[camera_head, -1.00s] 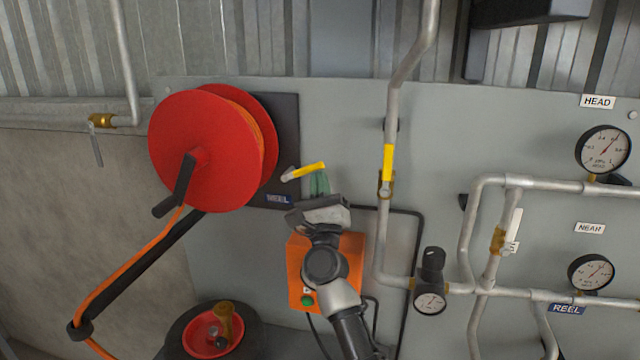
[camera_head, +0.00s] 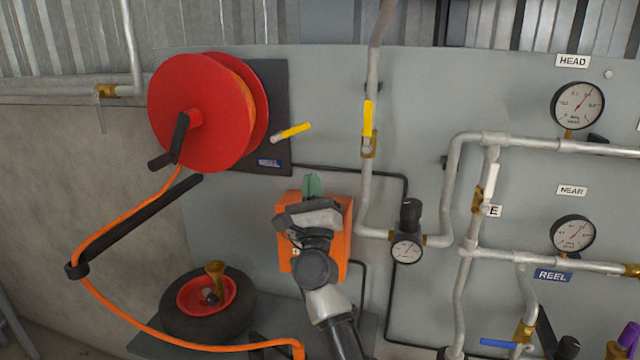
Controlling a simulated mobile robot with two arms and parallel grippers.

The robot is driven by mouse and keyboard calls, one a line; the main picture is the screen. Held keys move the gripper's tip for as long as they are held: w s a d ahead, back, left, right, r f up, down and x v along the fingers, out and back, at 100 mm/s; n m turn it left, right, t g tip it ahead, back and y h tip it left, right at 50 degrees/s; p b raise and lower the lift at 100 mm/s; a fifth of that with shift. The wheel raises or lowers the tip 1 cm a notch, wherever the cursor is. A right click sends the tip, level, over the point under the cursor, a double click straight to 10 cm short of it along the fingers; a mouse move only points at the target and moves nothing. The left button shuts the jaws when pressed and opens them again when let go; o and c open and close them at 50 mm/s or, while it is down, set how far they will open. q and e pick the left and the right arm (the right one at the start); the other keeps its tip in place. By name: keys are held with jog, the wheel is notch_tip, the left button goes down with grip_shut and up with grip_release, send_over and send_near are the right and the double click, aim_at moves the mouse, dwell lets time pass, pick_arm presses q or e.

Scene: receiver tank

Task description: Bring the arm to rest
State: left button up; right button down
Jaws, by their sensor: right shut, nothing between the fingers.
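My right gripper (camera_head: 312,186) is shut and empty. Its green fingertips point up in front of the orange box (camera_head: 343,228) on the grey panel. My arm comes up from the bottom edge and hides much of that box. The yellow lever (camera_head: 294,132) beside the hose reel is above the fingertips, with a clear gap between them in the picture. My left gripper is not in view.
The red reel (camera_head: 200,115) with orange hose (camera_head: 125,220) is at upper left. A tyre-like black ring (camera_head: 240,290) with a red hub sits below it. Pipes, valves and gauges (camera_head: 578,106) fill the right side. A yellow-handled valve (camera_head: 368,120) is on the vertical pipe.

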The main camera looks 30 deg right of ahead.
jog(key=s+a+f+n+g+y, duration=0.5)
jog(key=f+n+y, duration=0.4)
jog(key=n, duration=0.4)
jog(key=s+a+f+n+g+y, duration=0.2)
jog(key=s+a+f+n+y, duration=0.2)
jog(key=a+f+n+y, duration=0.6)
jog(key=s+d+f+n+g+h, duration=0.2)
jog(key=s+f+n+g, duration=0.25)
jog(key=s, duration=0.45)
jog(key=s+d+f+n+g+h, duration=0.1)
jog(key=s+f+n+g+h, duration=0.25)
jog(key=s+f+n, duration=0.4)
jog(key=s+d+f+n+g+h, duration=0.25)
jog(key=s+f+g, duration=0.2)
jog(key=s, duration=0.65)
notch_tip(320, 180, down, 25)
jog(key=g, duration=0.2)
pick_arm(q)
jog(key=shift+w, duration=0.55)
pick_arm(e)
jog(key=s+d+f+g, duration=0.1)
jog(key=s+d+f, duration=0.1)
jog(key=s+f, duration=1.4)
jog(key=shift+n+y, duration=0.3)
jog(key=shift+n, duration=0.05)
